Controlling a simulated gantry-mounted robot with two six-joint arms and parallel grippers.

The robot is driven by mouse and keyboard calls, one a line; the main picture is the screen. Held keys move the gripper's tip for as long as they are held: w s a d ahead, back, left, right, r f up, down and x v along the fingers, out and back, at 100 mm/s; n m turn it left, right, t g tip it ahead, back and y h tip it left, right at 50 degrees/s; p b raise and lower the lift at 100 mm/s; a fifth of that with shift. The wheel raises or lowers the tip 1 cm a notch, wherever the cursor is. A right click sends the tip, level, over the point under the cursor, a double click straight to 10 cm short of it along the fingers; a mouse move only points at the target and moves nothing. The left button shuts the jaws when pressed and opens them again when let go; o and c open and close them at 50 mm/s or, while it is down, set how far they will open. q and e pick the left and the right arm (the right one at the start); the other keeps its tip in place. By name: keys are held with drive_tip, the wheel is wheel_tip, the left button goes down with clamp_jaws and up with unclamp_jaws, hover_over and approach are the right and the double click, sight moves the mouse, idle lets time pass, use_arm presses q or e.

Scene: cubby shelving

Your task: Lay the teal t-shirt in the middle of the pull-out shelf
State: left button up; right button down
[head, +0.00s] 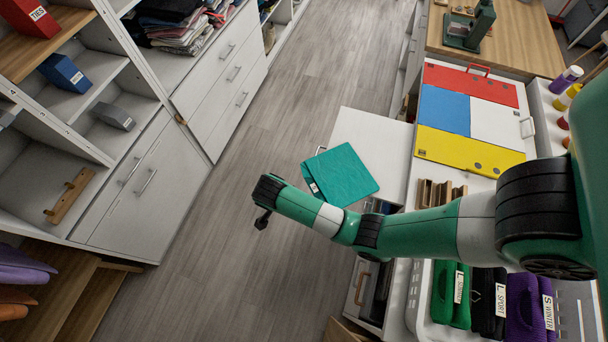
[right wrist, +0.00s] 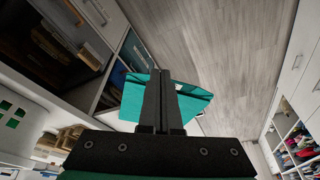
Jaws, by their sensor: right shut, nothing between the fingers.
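The folded teal t-shirt (head: 345,175) lies on the white pull-out shelf (head: 368,130) in the head view. It sits towards the shelf's lower left part, and its left end appears to stick out past the shelf's outer edge. My right forearm passes in front of the area just below it. My right gripper (head: 262,220) points down over the floor, left of the t-shirt and apart from it. In the right wrist view, the shut, empty fingers (right wrist: 162,130) stand in front of the teal t-shirt (right wrist: 133,98) and hide its middle. My left gripper is not in view.
A panel of red, blue, white and yellow lids (head: 470,118) lies right of the shelf. A white bin (head: 420,300) with labelled folded clothes stands at the bottom. White shelving with drawers (head: 150,180) lines the left. The floor (head: 270,120) between is clear.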

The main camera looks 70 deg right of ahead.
use_arm(q)
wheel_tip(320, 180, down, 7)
drive_tip(key=b, duration=0.6)
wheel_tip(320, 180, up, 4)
drive_tip(key=p, duration=0.4)
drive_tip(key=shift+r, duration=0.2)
use_arm(e)
drive_tip(key=s+d+f, duration=0.3)
drive_tip(key=d+f, duration=0.2)
drive_tip(key=f, duration=0.3)
drive_tip(key=shift+s+d+f, duration=0.2)
drive_tip(key=shift+d+f, duration=0.15)
